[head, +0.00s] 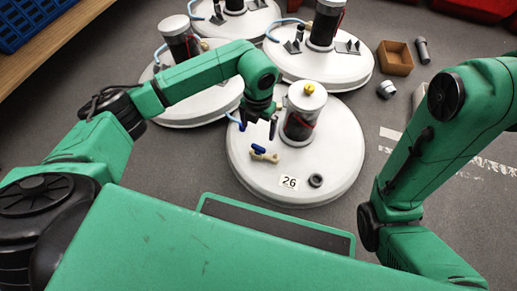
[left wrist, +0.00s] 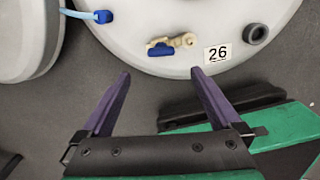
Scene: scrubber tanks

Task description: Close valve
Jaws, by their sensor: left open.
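The valve is a small beige fitting (head: 268,157) with a blue handle (head: 258,148), on top of the front white tank lid (head: 335,165) marked 26. In the left wrist view the blue handle (left wrist: 160,49) lies at the left end of the beige body (left wrist: 184,40), roughly in line with it. My left gripper (head: 258,125) is open and empty, above the lid and just behind the valve in the head view. In the left wrist view its purple fingers (left wrist: 160,72) are spread, with the handle beyond the gap between the tips, apart from them. My right gripper is out of view.
A black cylinder with a yellow knob (head: 308,90) stands on the lid close to my left gripper. A black ring (head: 315,180) lies near the label. Several similar tanks stand behind. A brown box (head: 395,58) and loose fittings lie on the floor at right.

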